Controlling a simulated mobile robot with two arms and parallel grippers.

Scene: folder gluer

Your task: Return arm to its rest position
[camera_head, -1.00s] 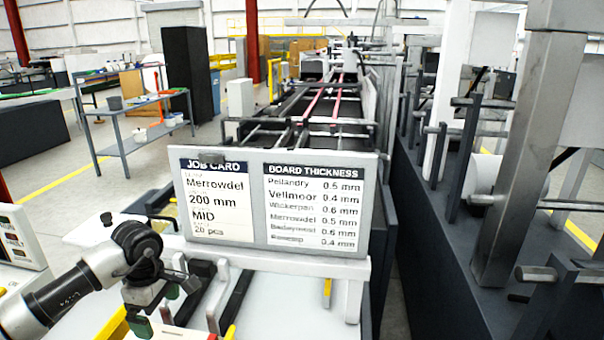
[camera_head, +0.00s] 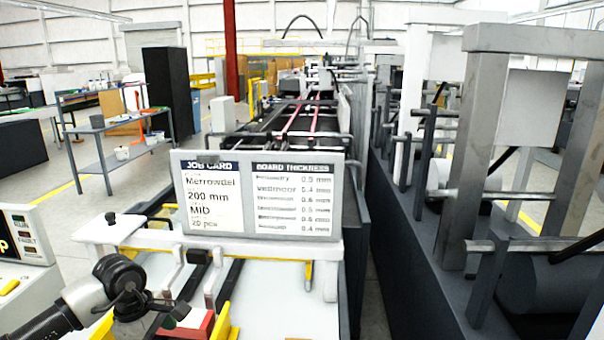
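My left arm comes in from the lower left, and its gripper (camera_head: 160,312) is low over the white feeder table (camera_head: 277,312). The wrist partly hides the fingers, so I cannot tell how far apart they are. A red block (camera_head: 198,325) is just right of the gripper, beside a yellow upright piece (camera_head: 222,325); I cannot tell whether the gripper touches it. I see nothing held in the fingers. My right gripper is not in view.
A job card board (camera_head: 257,195) stands across the feeder, with the folder gluer's belts (camera_head: 305,118) behind. A control panel (camera_head: 22,240) is at the left edge. Metal machine frames (camera_head: 470,150) fill the right. A grey shelf bench (camera_head: 118,150) stands at back left.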

